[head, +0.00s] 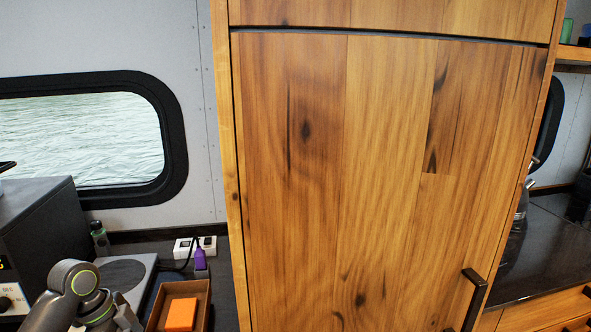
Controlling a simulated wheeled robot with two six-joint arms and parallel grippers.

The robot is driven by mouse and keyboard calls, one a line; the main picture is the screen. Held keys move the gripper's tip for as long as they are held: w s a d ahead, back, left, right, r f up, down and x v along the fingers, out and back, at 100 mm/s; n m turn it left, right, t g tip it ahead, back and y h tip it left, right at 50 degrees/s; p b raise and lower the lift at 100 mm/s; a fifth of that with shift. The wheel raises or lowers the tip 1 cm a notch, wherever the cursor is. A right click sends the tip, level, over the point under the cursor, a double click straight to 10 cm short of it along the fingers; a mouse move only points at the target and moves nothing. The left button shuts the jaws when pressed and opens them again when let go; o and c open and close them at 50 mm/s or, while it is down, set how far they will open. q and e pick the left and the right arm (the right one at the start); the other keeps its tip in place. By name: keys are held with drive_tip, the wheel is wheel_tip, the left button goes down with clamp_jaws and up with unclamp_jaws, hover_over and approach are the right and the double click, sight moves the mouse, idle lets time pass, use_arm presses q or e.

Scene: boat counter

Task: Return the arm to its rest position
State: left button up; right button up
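Part of my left arm (72,283) shows at the lower left of the head view, as grey rounded joints with green rings. It is bent in front of the dark counter and partly covers a flat grey plate-like unit (125,272). My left gripper is not visible. My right arm and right gripper are not in view.
A tall wooden cabinet (380,150) with a black handle (474,300) fills the middle. A brown open box (205,292) holding an orange block (181,314) stands right of my arm. A dark appliance (40,235) is at left. Dark counter (548,255) shows at right.

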use_arm(q)
drive_tip(key=s+d+f+n+t+y, duration=0.1)
drive_tip(key=s+d+f+n, duration=0.2)
drive_tip(key=s+f, duration=0.4)
drive_tip(key=s+d+f+n+y, duration=0.1)
drive_tip(key=s+d+f+n, duration=0.1)
drive_tip(key=s+f+n, duration=0.3)
drive_tip(key=s+n+t+y, duration=0.25)
drive_tip(key=s+n, duration=0.45)
drive_tip(key=s, duration=0.9)
wheel_tip(320, 180, down, 27)
drive_tip(key=a+g+b, duration=0.1)
drive_tip(key=g+b, duration=0.1)
drive_tip(key=s+d+f+g+b, duration=0.1)
drive_tip(key=s+f, duration=1.3)
drive_tip(key=f, duration=0.3)
drive_tip(key=shift+s+h, duration=0.25)
drive_tip(key=shift+h, duration=0.1)
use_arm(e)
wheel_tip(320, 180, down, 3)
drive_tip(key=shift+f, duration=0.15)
